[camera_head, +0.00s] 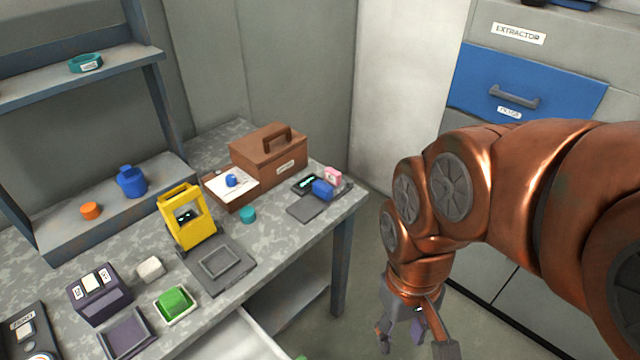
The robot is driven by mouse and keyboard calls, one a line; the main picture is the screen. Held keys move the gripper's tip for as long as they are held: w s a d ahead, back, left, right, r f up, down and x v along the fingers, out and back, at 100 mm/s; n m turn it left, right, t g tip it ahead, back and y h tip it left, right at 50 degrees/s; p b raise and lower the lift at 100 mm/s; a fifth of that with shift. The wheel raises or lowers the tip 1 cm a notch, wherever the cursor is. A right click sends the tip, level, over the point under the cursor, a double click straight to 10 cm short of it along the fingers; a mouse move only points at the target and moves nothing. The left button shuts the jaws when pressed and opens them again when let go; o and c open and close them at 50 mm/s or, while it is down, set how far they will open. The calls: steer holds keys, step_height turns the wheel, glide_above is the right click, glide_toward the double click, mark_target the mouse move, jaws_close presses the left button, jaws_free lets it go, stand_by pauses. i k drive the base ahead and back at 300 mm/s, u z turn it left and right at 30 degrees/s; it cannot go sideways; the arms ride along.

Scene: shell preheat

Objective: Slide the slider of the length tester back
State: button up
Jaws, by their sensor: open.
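A flat dark device with a small lit green display (306,183) lies near the right end of the table; it looks like the length tester, though I read no label on it. A blue block (322,190) and a pink block (332,174) sit on its right side. I cannot tell which part is the slider. My gripper (412,338) hangs at the bottom of the view, to the right of the table and apart from the device. It is open, with its fingers spread, and partly cut off by the lower edge.
A brown box with a handle (268,155) stands behind the device. A cabinet with a blue drawer (525,85) stands at the right. Floor shows between table and cabinet.

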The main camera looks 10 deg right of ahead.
mark_target(321, 189)
steer(key=k, duration=0.5)
steer(key=z, duration=1.1)
steer(key=i, duration=1)
steer(key=u, duration=2.35)
